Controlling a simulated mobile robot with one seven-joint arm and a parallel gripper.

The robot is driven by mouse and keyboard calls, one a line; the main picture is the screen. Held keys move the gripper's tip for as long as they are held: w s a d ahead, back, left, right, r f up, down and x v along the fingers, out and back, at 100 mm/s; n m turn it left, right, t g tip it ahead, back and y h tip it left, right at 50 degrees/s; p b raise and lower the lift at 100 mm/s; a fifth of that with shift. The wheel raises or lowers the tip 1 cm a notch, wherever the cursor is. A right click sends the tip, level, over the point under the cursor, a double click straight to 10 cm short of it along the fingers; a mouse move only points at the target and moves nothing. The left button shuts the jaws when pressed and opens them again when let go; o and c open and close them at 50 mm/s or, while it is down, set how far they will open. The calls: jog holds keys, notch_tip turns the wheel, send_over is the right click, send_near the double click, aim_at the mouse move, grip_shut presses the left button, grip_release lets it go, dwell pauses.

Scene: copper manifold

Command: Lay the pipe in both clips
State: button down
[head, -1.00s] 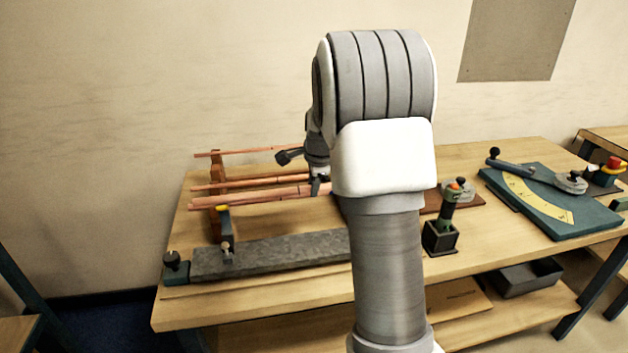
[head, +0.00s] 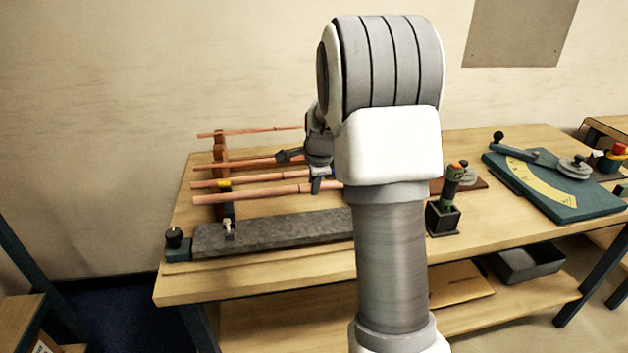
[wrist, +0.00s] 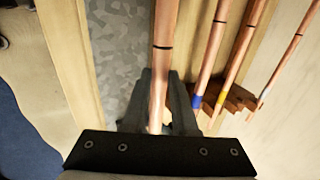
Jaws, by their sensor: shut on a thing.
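My gripper (head: 318,182) is shut on a copper pipe (head: 262,193), partly hidden behind my arm in the head view. In the wrist view the pipe (wrist: 161,60) runs lengthwise between the two fingers (wrist: 158,100); it has dark marks. The pipe is over or close to the grey speckled bar (head: 285,232), which also shows in the wrist view (wrist: 120,50). The other clip is hidden by my arm.
Several other pipes (head: 240,164) lie on a red-brown rack (head: 219,150) behind the held pipe; in the wrist view the rack (wrist: 232,100) is to the right. Right of my arm stand a tool in a black holder (head: 444,212) and a teal bending plate (head: 560,190).

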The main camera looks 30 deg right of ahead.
notch_tip(320, 180, down, 6)
jog(key=b, duration=0.4)
jog(key=shift+f, duration=0.25)
jog(key=shift+c, duration=1.5)
grip_release()
jog(key=shift+r, duration=0.1)
notch_tip(320, 180, up, 7)
jog(key=p, duration=0.5)
